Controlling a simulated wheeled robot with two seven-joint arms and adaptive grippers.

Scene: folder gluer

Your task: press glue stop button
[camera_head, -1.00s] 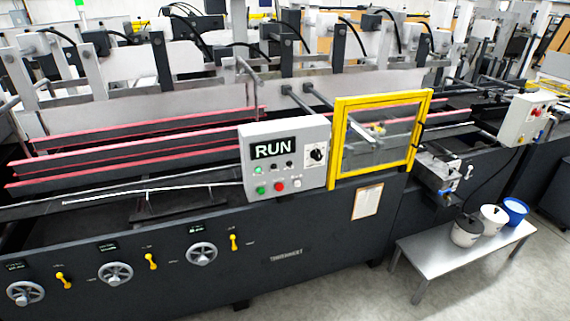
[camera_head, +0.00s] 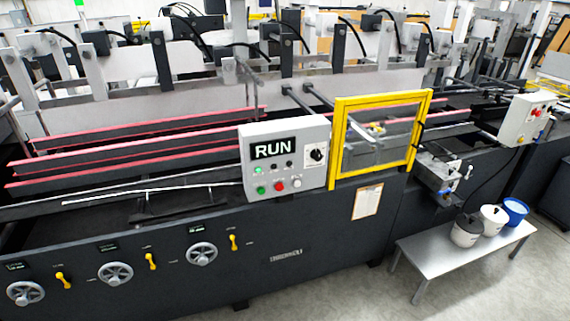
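A grey control box (camera_head: 285,155) with a RUN display (camera_head: 273,149) is mounted on the front of the folder gluer. Its lower row has a green button (camera_head: 260,190), a red button (camera_head: 279,187) and a pale button (camera_head: 297,183); a black rotary knob (camera_head: 317,154) is at its right. A second grey box (camera_head: 526,120) with a red button (camera_head: 536,112) stands at the far right, above the glue area. Labels by the buttons are too small to read, so I cannot tell which one is glue stop. Neither gripper is in view.
A yellow-framed guard (camera_head: 336,146) stands right of the control box. A low metal bench (camera_head: 420,252) at the lower right holds several pots, including a blue one (camera_head: 515,211). Handwheels (camera_head: 202,254) and yellow levers (camera_head: 234,242) line the machine front. Floor in front of the bench is clear.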

